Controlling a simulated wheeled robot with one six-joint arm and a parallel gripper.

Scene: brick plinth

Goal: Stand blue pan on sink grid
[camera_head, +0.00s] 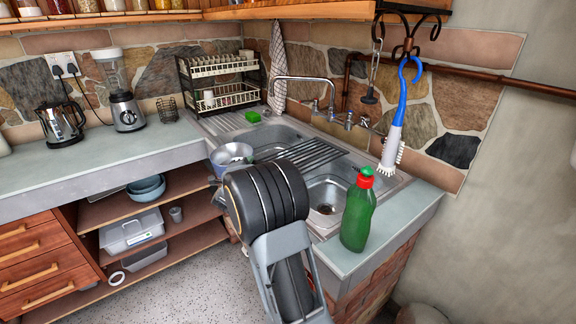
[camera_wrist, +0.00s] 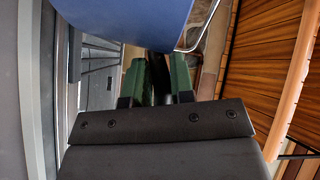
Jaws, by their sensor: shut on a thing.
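The blue pan (camera_wrist: 120,25) fills the top of the wrist view, just beyond the fingertips. In the head view its rim and pale inside (camera_head: 232,152) show above my arm, near the sink's left front edge. My gripper (camera_wrist: 161,75) is shut on the pan, apparently by its dark handle; the exact hold is largely hidden. In the head view my arm hides the gripper. The sink grid (camera_head: 312,157), a set of dark parallel bars, lies across the sink, right of the pan. I see nothing standing on its visible part.
A green bottle with a red cap (camera_head: 358,212) stands at the counter's right front. A blue-handled brush (camera_head: 397,115) hangs above the sink's right side. The tap (camera_head: 305,82) arches behind the grid. A green sponge (camera_head: 253,117) and dish rack (camera_head: 218,85) are at the back.

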